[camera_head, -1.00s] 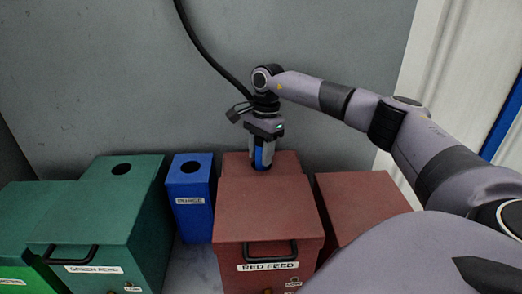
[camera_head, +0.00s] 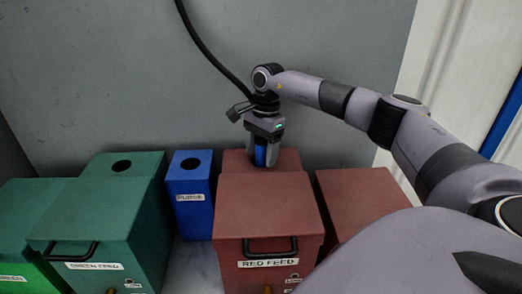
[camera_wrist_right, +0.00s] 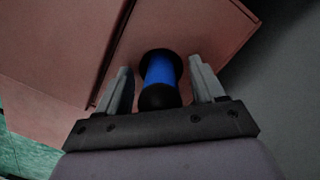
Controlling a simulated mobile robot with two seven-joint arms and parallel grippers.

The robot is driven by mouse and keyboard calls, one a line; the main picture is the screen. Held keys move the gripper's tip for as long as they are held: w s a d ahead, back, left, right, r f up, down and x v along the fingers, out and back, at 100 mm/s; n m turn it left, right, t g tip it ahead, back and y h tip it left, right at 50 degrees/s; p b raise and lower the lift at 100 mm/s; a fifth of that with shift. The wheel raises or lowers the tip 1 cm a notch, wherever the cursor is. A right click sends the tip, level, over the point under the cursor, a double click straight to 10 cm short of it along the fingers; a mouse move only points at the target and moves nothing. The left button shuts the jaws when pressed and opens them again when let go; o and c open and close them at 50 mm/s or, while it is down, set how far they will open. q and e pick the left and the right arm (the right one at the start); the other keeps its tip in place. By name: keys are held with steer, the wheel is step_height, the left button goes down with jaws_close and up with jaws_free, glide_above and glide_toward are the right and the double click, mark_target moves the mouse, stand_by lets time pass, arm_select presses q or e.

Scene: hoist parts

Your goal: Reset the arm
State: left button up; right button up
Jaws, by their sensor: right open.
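My right gripper (camera_head: 262,152) points down above the rear part of the red feed box (camera_head: 266,205). In the right wrist view my right gripper (camera_wrist_right: 160,88) has its two fingers apart, one on each side of a blue cylinder (camera_wrist_right: 160,70) with black ends. Gaps show between the fingers and the cylinder. The cylinder (camera_head: 261,155) stands at a dark round spot in the red top, partly hidden by the fingers in the head view. My left gripper is not in view.
A blue purge box (camera_head: 190,210) and a green feed box (camera_head: 110,215) with a round hole stand to the left. Another red box (camera_head: 360,200) stands at the right. A grey wall (camera_head: 100,70) rises close behind. A black cable (camera_head: 205,50) hangs above.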

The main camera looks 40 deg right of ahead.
steer(key=r, duration=0.7)
steer(key=shift+d+r, duration=0.1)
steer(key=shift+d, duration=0.3)
steer(key=shift+r+p, duration=0.1)
steer(key=shift+p, duration=0.25)
